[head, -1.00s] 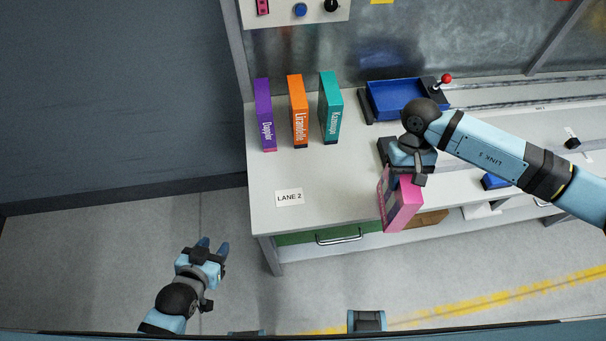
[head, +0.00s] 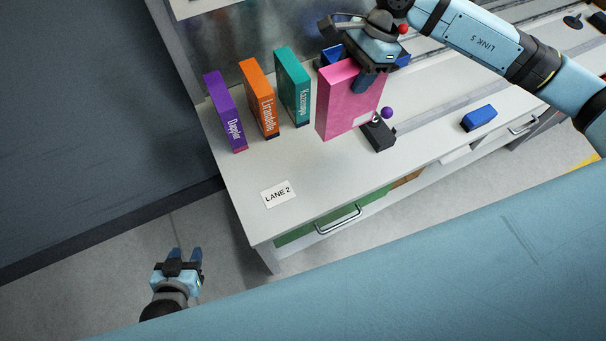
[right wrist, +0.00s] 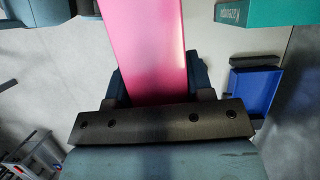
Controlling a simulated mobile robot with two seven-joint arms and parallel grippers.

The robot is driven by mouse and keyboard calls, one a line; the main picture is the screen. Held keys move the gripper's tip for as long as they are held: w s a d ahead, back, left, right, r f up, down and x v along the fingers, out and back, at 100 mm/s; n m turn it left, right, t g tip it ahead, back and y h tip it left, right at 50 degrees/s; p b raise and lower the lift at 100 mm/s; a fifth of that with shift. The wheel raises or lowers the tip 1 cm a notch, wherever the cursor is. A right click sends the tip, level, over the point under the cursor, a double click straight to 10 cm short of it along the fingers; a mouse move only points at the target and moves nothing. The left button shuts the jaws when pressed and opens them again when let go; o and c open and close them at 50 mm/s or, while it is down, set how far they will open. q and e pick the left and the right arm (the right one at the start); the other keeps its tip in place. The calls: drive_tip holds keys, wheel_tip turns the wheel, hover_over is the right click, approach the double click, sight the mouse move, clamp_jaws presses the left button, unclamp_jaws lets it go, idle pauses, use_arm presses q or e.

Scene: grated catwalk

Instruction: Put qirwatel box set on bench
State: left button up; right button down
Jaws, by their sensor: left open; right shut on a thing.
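A pink box (head: 342,103) is upright at the right end of a row of boxes on the bench (head: 330,185); I cannot read its name. My right gripper (head: 364,76) is shut on its upper right part. The pink box also fills the middle of the right wrist view (right wrist: 143,50), between the fingers. I cannot tell whether its bottom touches the bench. My left gripper (head: 185,256) is open and empty, low in front of the bench's left end.
Purple (head: 226,112), orange (head: 259,100) and teal (head: 293,88) boxes stand left of the pink one. A black joystick base with a purple knob (head: 387,112) is close to its right. A "LANE 2" card (head: 278,193) lies in front. A blue block (head: 479,118) is further right.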

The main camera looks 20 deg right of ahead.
sight(354, 64)
wheel_tip(354, 64, up, 3)
drive_tip(key=m, duration=0.2)
drive_tip(key=m+t+b, duration=0.1)
drive_tip(key=m, duration=0.1)
drive_tip(key=shift+r+t, duration=0.15)
drive_tip(key=shift+t, duration=0.15)
drive_tip(key=shift+r+m, duration=0.25)
drive_tip(key=shift+m, duration=0.25)
wheel_tip(354, 64, down, 14)
drive_tip(key=shift+f+p, duration=0.2)
drive_tip(key=shift+p, duration=1.05)
wheel_tip(354, 64, down, 5)
drive_tip(key=shift+f+p, duration=0.1)
drive_tip(key=shift+p, duration=0.35)
drive_tip(key=shift+f, duration=0.1)
drive_tip(key=shift+f, duration=0.15)
drive_tip(key=c, duration=0.5)
unclamp_jaws()
